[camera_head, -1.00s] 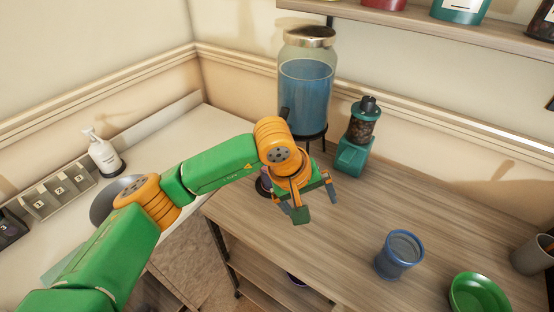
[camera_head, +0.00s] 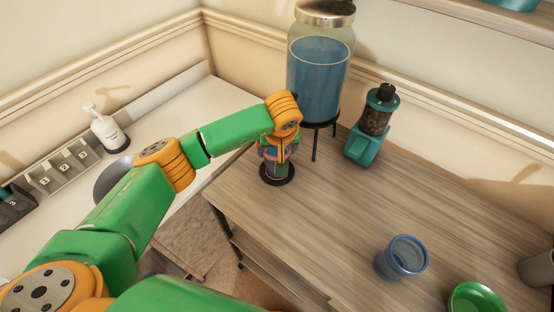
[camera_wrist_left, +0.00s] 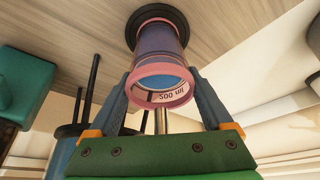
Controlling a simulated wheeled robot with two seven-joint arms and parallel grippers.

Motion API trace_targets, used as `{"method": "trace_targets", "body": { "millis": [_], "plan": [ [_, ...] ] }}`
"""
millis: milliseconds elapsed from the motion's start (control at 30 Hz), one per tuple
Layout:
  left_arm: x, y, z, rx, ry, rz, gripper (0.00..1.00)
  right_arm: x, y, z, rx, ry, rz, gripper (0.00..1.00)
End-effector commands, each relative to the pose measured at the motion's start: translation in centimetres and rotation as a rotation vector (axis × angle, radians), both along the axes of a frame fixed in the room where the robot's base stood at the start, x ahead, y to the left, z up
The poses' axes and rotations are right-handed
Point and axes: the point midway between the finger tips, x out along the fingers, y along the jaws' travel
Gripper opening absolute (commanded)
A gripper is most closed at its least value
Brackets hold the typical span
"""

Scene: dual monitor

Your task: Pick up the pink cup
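The pink cup (camera_wrist_left: 162,88) has a pink rim, a bluish see-through wall and the marking "200 ml". It stands on a round black base (camera_wrist_left: 160,17) at the left end of the wooden counter. In the head view the cup (camera_head: 272,158) is partly hidden by my left gripper (camera_head: 279,146). In the left wrist view my left gripper (camera_wrist_left: 160,84) is open, with one finger on each side of the cup near its rim. Whether the fingers touch it is unclear. My right gripper is out of view.
A large glass dispenser (camera_head: 318,75) with blue liquid stands just behind the cup on a black stand. A teal grinder (camera_head: 370,128) is right of it. A blue cup (camera_head: 403,257) and green bowl (camera_head: 477,301) sit further right. The counter's middle is clear.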

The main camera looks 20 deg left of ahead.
Motion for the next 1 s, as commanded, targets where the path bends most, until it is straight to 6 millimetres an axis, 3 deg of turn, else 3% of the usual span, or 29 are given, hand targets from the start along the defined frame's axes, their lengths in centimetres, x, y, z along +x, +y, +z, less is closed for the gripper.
{"method": "trace_targets", "body": {
  "millis": [33,200,300,567,800,1000],
  "plan": [
    [0.0,0.0,0.0,0.000,0.000,0.000,0.68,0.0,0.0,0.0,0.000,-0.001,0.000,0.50],
    [0.0,0.0,0.0,-0.001,0.000,0.000,0.22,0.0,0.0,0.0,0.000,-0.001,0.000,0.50],
    [0.0,0.0,0.1,-0.002,-0.002,0.000,0.00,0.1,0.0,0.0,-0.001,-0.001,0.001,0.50],
    [0.0,0.0,0.3,-0.002,-0.002,0.000,0.00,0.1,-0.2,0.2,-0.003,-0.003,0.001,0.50],
    [0.0,0.1,1.9,0.000,-0.001,0.004,0.00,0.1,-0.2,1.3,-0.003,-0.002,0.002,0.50],
    [-0.2,0.0,1.6,-0.002,-0.002,0.008,0.00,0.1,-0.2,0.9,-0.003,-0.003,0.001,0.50]
  ]
}}
